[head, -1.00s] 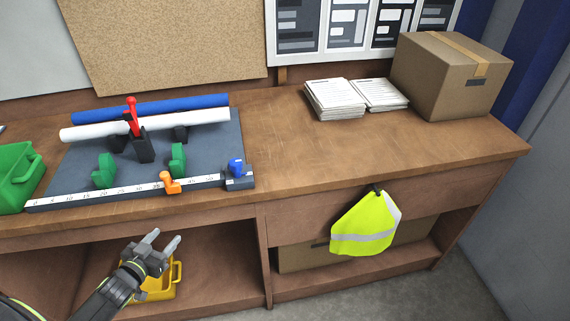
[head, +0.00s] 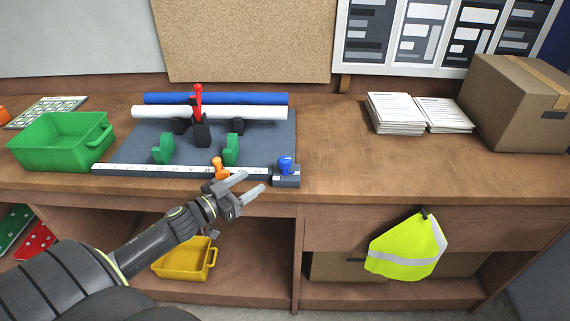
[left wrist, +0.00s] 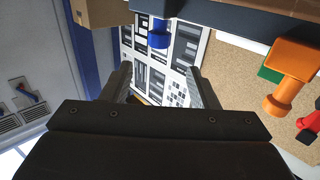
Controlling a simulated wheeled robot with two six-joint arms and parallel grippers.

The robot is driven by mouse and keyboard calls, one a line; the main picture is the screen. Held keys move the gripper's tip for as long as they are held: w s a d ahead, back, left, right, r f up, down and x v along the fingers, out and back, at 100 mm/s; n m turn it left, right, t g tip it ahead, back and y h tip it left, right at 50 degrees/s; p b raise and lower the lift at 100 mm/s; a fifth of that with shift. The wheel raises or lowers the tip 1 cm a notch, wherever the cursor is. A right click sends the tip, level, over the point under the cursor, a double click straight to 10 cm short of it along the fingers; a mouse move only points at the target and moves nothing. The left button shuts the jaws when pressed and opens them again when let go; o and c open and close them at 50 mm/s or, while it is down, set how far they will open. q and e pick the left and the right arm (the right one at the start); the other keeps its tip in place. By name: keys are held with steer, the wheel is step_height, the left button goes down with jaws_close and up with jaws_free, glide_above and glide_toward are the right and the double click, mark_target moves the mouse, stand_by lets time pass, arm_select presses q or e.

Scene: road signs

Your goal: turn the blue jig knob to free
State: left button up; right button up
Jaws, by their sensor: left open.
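The blue jig knob (head: 286,164) sits on a dark block at the right end of the white ruler bar (head: 180,170). It also shows in the left wrist view (left wrist: 159,39), seen beyond the jaws near the top middle. My left gripper (head: 253,184) is open and empty, in front of the bench edge, to the left of the knob and apart from it. An orange knob (head: 219,167) sits on the ruler bar just behind my gripper; it also shows in the left wrist view (left wrist: 290,75) at right. My right gripper is in neither view.
The grey jig board (head: 270,140) carries green stops (head: 232,149), a red-handled clamp (head: 199,115), and white and blue tubes. A green bin (head: 60,145) stands left. Papers (head: 395,112) and a cardboard box (head: 515,105) stand right. The bench right of the knob is clear.

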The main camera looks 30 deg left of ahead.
mark_target(280, 164)
arm_select(q)
steer(key=p+x, duration=0.2)
steer(key=x, duration=1.1)
steer(key=shift+w+d+p, duration=0.15)
steer(key=shift+p, duration=0.25)
steer(key=c, duration=0.9)
steer(key=shift+c, duration=0.2)
